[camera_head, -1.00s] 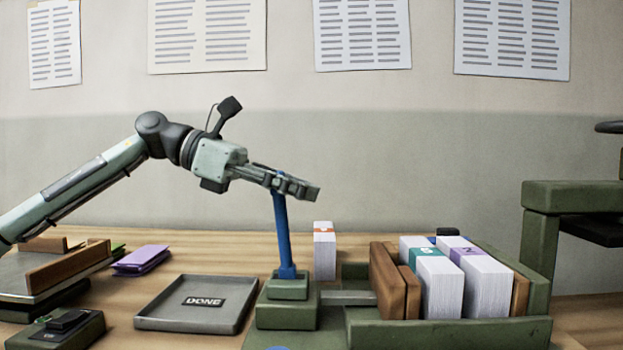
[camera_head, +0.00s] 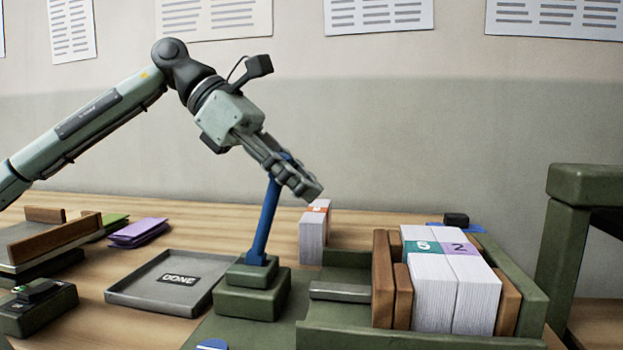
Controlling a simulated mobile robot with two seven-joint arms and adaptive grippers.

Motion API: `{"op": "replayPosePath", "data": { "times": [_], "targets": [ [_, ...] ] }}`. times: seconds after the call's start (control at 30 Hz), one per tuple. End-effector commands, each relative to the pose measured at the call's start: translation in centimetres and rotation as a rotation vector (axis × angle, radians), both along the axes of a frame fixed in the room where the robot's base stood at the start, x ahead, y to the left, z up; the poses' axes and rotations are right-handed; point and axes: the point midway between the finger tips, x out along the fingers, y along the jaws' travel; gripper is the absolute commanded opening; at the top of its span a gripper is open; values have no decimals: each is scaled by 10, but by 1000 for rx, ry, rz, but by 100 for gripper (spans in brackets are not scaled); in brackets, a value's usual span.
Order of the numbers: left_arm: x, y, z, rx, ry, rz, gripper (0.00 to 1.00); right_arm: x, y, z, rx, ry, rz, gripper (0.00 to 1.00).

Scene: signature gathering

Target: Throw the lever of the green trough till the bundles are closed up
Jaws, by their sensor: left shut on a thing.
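The green trough (camera_head: 420,340) stands at the front right of the table. Its blue lever (camera_head: 265,222) rises from a green block and leans to the right. My left gripper (camera_head: 300,182) is shut on the lever's top end. My right gripper is not in view.
A bundle with an orange band (camera_head: 312,240) stands behind the trough. A grey tray marked DONE (camera_head: 150,300) lies left of the lever. Purple folders (camera_head: 138,232) and a wooden rack (camera_head: 60,240) are further left. A green press (camera_head: 575,220) stands at the right.

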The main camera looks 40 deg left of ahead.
Motion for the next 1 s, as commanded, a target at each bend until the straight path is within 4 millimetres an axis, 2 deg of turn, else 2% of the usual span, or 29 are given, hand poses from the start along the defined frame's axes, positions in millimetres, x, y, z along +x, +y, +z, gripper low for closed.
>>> {"op": "replayPosePath", "data": {
  "times": [0.4,0.43,0.63,1.0],
  "targets": [
    [-1,0,-1,3,2,-1,0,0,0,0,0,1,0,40],
    [-1,0,-1,3,2,-1,19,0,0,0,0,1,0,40],
    [-1,0,-1,3,2,-1,43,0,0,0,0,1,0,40],
    [-3,3,3,4,2,1,43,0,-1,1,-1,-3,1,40]
  ]
}}
